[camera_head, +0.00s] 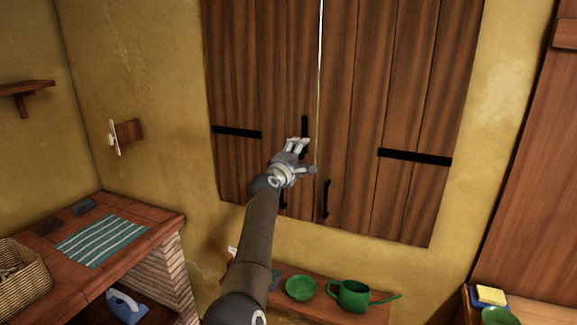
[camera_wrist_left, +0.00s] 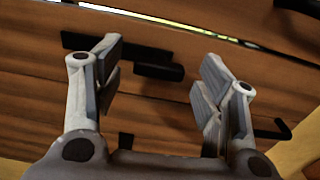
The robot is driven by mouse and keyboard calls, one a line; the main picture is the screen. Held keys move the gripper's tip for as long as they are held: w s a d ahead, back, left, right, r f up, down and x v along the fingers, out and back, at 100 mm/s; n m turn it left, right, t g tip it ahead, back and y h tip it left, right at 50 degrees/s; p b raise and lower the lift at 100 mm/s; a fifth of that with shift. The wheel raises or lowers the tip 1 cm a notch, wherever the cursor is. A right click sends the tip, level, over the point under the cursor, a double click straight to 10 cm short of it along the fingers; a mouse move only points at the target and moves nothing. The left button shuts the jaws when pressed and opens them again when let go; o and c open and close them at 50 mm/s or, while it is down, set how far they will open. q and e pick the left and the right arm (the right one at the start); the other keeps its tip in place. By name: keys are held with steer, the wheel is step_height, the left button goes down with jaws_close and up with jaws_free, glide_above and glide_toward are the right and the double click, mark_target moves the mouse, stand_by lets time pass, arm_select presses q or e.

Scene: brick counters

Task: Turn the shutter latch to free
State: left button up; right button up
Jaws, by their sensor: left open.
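The wooden shutters (camera_head: 350,110) have two leaves with a thin bright gap between them. A black latch bar (camera_head: 305,123) stands upright on the left leaf, close to the gap; its lower part is hidden behind my gripper. My left gripper (camera_head: 298,143) is open in front of the left leaf at the latch. In the left wrist view, a black latch piece (camera_wrist_left: 158,72) lies between the two spread fingers (camera_wrist_left: 160,82), with a dark bar running behind the left finger. I cannot tell whether the fingers touch it. My right gripper is not in view.
Black pull handles (camera_head: 325,199) hang low on the leaves; my arm partly hides the left one. Below is a brick ledge with a green bowl (camera_head: 300,288) and a green watering can (camera_head: 351,295). A brick counter with a striped cloth (camera_head: 102,240) stands at left.

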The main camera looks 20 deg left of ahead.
arm_select(q)
steer(key=s, duration=1.1)
steer(key=shift+a, duration=0.2)
